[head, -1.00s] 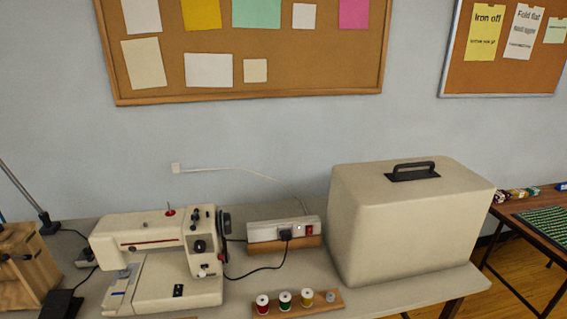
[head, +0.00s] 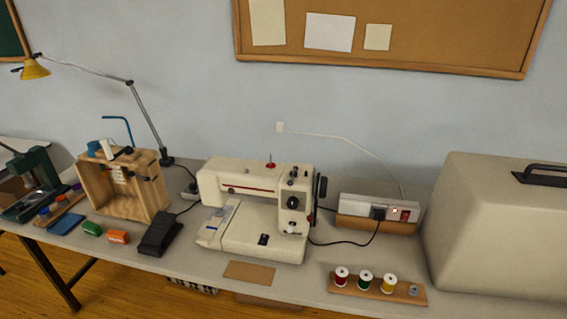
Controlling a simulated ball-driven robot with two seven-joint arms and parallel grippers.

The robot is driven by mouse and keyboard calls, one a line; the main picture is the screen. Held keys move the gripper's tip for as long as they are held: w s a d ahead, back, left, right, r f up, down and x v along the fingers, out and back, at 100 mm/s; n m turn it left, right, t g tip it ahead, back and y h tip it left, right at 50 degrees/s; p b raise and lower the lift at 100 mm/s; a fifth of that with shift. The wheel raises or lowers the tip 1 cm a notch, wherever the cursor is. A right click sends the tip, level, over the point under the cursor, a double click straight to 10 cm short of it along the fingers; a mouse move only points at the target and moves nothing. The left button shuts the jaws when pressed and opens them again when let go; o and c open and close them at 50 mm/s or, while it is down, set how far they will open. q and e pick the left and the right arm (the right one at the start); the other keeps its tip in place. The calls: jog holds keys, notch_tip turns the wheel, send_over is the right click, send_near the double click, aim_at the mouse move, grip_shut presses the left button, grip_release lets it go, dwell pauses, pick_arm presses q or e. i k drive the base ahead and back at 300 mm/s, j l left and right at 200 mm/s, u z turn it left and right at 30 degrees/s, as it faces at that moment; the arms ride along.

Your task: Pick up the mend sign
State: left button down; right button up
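I see no sign with readable mend lettering in the head view. A blank-looking flat brown piece (head: 249,272) lies at the table's front edge, in front of the white sewing machine (head: 258,212); I cannot tell whether it is a sign. Pale blank papers are pinned on the cork board (head: 450,35) above. Neither of my grippers is in view.
The table (head: 210,262) holds a wooden box (head: 122,187), a black pedal (head: 160,233), a yellow lamp (head: 36,68), a power strip (head: 375,213), a spool rack (head: 378,289) and a beige case (head: 500,225). A green device (head: 33,182) stands far left.

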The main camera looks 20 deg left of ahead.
aim_at(116, 236)
jog(key=k+j+u, duration=0.2)
jog(key=j+u, duration=0.15)
jog(key=k+j+u, duration=0.15)
jog(key=j+u, duration=0.2)
jog(key=k+j+u, duration=0.1)
jog(key=j+u, duration=0.25)
jog(key=j, duration=0.2)
jog(key=j+u, duration=0.4)
jog(key=k+j, duration=0.05)
